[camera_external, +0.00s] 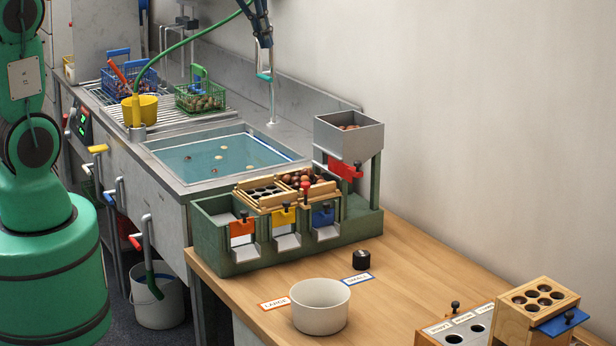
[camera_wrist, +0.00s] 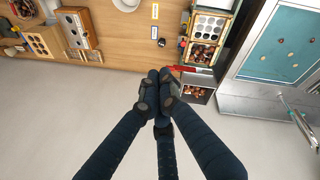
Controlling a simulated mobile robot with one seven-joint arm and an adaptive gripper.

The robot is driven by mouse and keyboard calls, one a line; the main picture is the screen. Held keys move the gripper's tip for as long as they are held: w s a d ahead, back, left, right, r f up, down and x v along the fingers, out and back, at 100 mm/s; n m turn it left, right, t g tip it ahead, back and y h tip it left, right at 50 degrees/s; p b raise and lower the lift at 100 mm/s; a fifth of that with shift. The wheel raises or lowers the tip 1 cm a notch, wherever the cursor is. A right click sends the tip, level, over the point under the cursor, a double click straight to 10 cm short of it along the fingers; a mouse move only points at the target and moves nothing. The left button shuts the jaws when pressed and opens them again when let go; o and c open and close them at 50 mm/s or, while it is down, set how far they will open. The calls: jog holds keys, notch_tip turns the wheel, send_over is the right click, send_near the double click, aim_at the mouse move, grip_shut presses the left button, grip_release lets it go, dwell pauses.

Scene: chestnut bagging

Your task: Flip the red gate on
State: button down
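The red gate (camera_external: 345,170) is a red plate with a dark knob on the front of the grey hopper (camera_external: 363,143), under its box. Dark chestnuts lie in the hopper. In the wrist view the red gate (camera_wrist: 183,69) shows as a thin red strip just right of my fingertips. My gripper (camera_external: 263,42) is high at the top of the outside view, left of the hopper and apart from it. In the wrist view my gripper (camera_wrist: 159,88) has its dark fingers together, with nothing visible between them. The fingers cover part of the area beside the gate.
A green sorting stand (camera_external: 218,240) with orange, yellow and blue gates adjoins the hopper. A water basin (camera_external: 215,157) lies to the left. A white bowl (camera_external: 320,308) and a black knob-like object (camera_external: 362,260) stand on the wooden table (camera_external: 420,270). A wall rises behind.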

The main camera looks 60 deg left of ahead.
jog(key=w+a+f+n+g+h+p, duration=0.1)
jog(key=w+a+f+n+p, duration=0.2)
jog(key=w, duration=0.4)
jog(key=w+a+f+n, duration=0.2)
jog(key=w+f, duration=0.3)
jog(key=w, duration=0.3)
jog(key=w+a+f+n+p, duration=0.2)
jog(key=w+a+f, duration=0.1)
jog(key=f, duration=0.4)
jog(key=w+a+f+n+g+h+p, duration=0.1)
jog(key=w+a+f+n, duration=0.2)
jog(key=w+f, duration=0.3)
notch_tip(320, 180, down, 2)
jog(key=shift+w+f+p, duration=0.2)
jog(key=shift+w+p, duration=0.1)
jog(key=shift+p, duration=0.05)
jog(key=shift+f, duration=0.2)
jog(key=p, duration=0.1)
send_over(350, 169)
jog(key=a, duration=0.3)
notch_tip(350, 169, down, 10)
jog(key=shift+s+d, duration=0.15)
jog(key=shift+d, duration=0.7)
